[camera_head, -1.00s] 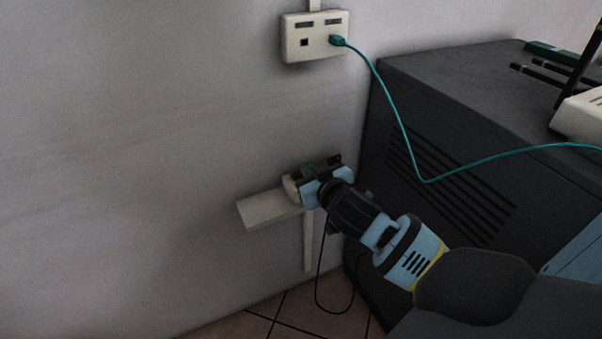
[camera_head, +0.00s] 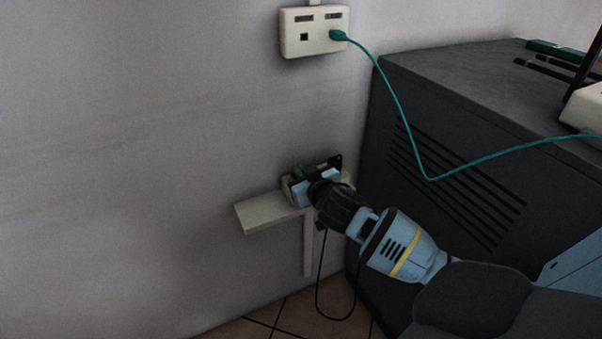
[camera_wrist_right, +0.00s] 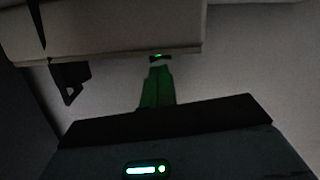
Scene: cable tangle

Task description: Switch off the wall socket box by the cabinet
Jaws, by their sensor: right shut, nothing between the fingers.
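The low cream socket box (camera_head: 287,190) is on the wall just left of the dark cabinet (camera_head: 440,170), mostly hidden behind my right gripper. In the right wrist view the pale box (camera_wrist_right: 120,30) fills the upper left, with a small green light (camera_wrist_right: 158,56) at its lower edge. My right gripper (camera_head: 298,171) is shut and empty, in front of the box. Its green fingers (camera_wrist_right: 158,72) point at the lit spot, with their tips very close to it; I cannot tell whether they touch. My left gripper is not in view.
A second cream outlet box (camera_head: 314,32) is higher on the wall, with a teal cable (camera_head: 402,125) running over the cabinet. A black cable (camera_head: 320,285) hangs below. A black plug-like part (camera_wrist_right: 70,80) shows beside the box.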

